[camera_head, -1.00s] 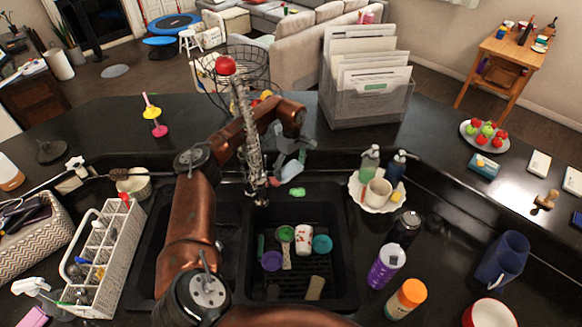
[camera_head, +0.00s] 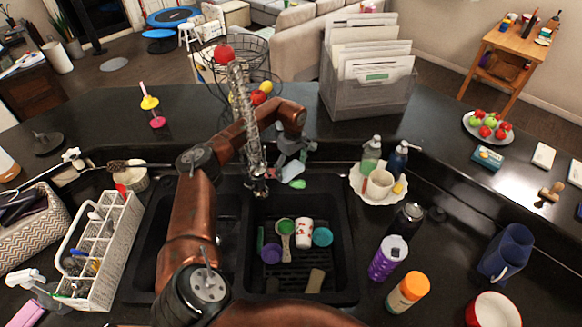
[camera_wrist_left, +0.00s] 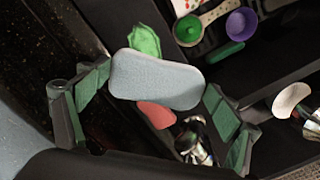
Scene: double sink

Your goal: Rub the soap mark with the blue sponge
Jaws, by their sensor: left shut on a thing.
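My left gripper (camera_head: 291,155) hangs over the back rim of the sink, shut on the pale blue sponge (camera_head: 293,171). In the left wrist view the sponge (camera_wrist_left: 155,80) spans between the two green-padded fingers of my left gripper (camera_wrist_left: 158,92). The bright green soap mark (camera_head: 298,184) is on the counter strip behind the right basin, just in front of the sponge. In the left wrist view the soap mark (camera_wrist_left: 145,40) shows past the sponge's edge, partly covered by it. I cannot tell whether they touch. My right gripper is out of view.
The right sink basin (camera_head: 345,275) holds several cups and scoops. A white scalloped dish (camera_head: 362,197) with soap bottles and a cup stands to the right. A white caddy (camera_head: 122,245) is on the left. A reddish object (camera_wrist_left: 157,115) lies below the sponge.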

